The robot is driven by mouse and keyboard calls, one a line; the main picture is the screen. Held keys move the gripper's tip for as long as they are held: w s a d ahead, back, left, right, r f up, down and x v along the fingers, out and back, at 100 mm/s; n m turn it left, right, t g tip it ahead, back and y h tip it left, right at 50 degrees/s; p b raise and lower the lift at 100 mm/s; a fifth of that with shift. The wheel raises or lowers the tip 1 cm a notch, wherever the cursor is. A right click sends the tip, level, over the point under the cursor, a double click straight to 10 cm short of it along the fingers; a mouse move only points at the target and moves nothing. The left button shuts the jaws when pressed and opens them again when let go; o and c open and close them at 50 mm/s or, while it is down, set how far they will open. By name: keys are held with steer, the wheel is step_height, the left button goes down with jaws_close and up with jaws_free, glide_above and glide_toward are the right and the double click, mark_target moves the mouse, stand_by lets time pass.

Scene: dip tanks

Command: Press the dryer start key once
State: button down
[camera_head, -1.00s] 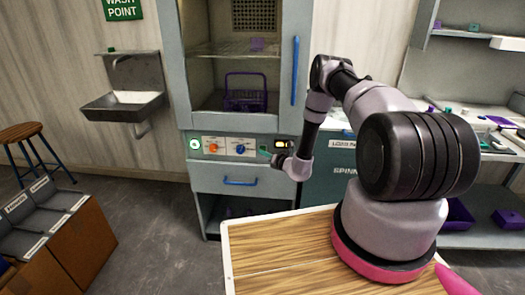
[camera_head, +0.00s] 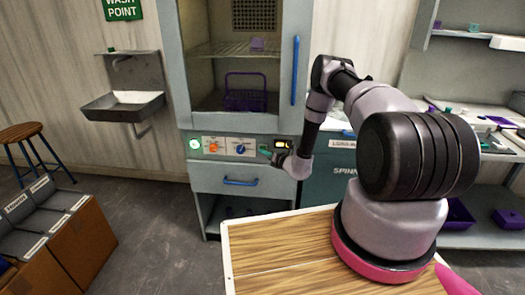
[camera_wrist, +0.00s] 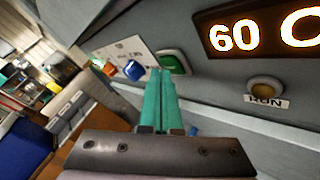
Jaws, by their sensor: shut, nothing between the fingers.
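The dryer start key looks to be the green key (camera_wrist: 175,62) in a pale frame on the dryer's grey front panel, in the wrist view. My gripper (camera_wrist: 160,72) has its two teal fingers shut together with nothing between them. The fingertips overlap the key's left edge in that view; I cannot tell whether they touch it. In the head view my gripper (camera_head: 266,151) is at the panel, right of the blue knob, and the key cannot be told apart from the fingertips. The dryer (camera_head: 187,70) stands upright with a purple basket inside.
Beside the key are a blue knob (camera_wrist: 134,70), an orange knob (camera_head: 213,147), a lit display (camera_wrist: 255,34) reading 60 and a RUN lamp (camera_wrist: 266,88). A blue drawer handle (camera_head: 240,182) is below. A wooden-topped table (camera_head: 285,245) lies in front.

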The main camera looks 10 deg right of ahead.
steer(key=shift+w+d, duration=0.15)
steer(key=shift+w, duration=0.2)
stand_by(0.3)
stand_by(0.4)
steer(key=shift+s+a, duration=0.25)
steer(key=shift+s, duration=0.55)
